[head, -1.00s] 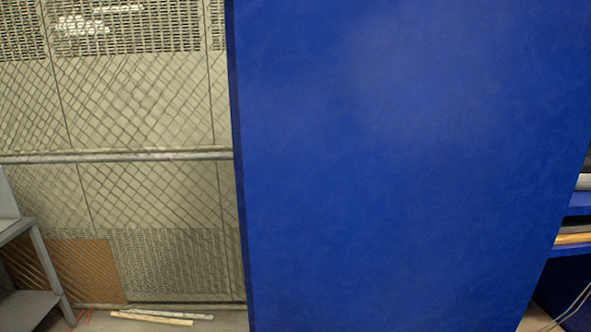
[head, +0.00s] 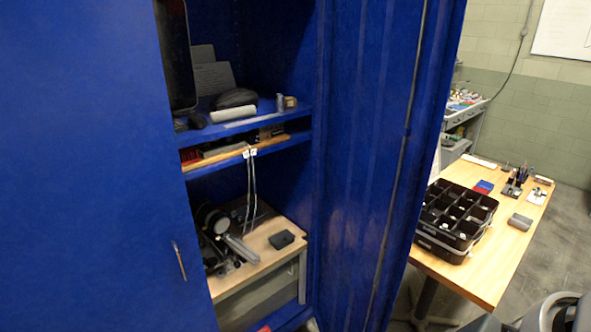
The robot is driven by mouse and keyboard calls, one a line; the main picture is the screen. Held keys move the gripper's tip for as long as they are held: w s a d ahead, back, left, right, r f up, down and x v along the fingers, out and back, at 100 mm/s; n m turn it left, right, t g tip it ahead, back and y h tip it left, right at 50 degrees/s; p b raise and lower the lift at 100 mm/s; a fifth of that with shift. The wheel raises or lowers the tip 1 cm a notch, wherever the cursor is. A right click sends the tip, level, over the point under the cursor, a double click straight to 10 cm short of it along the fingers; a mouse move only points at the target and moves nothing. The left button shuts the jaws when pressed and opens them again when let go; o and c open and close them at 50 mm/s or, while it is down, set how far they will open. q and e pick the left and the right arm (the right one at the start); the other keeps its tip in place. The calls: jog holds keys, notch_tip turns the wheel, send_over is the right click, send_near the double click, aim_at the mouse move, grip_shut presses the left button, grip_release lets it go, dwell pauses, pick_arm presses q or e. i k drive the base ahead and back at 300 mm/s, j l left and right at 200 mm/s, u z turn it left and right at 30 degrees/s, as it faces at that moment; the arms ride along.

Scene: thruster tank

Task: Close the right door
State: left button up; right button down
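The right door (head: 375,150) of the blue cabinet stands open in the head view, swung outward, with its ribbed inner face showing. A thin vertical rod runs along it. The left door (head: 80,170) covers the left part of the cabinet, with a small handle (head: 179,261) near its right edge. The opening between the two doors shows the shelves (head: 225,128). Neither gripper shows in the head view. Grey rounded parts at the lower right corner look like my own arm, with no fingertips visible.
A wooden table (head: 480,264) with a black compartment organizer (head: 455,220) stands right of the open door. Tools (head: 225,235) and a small black box (head: 282,239) lie inside the cabinet. Grey floor (head: 565,225) is clear at the far right.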

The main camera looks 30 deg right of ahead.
aim_at(371, 46)
jog(key=i+l, duration=0.1)
jog(key=l, duration=0.3)
jog(key=i+l, duration=0.1)
jog(key=l, duration=0.3)
jog(key=i+l+z, duration=0.1)
jog(key=l, duration=0.25)
jog(key=i+l, duration=0.1)
jog(key=l, duration=0.3)
jog(key=i+l+z, duration=0.1)
jog(key=l, duration=0.3)
jog(key=i+l, duration=0.1)
jog(key=l, duration=0.25)
jog(key=i+l, duration=0.15)
jog(key=l, duration=0.25)
jog(key=k+j+z, duration=0.15)
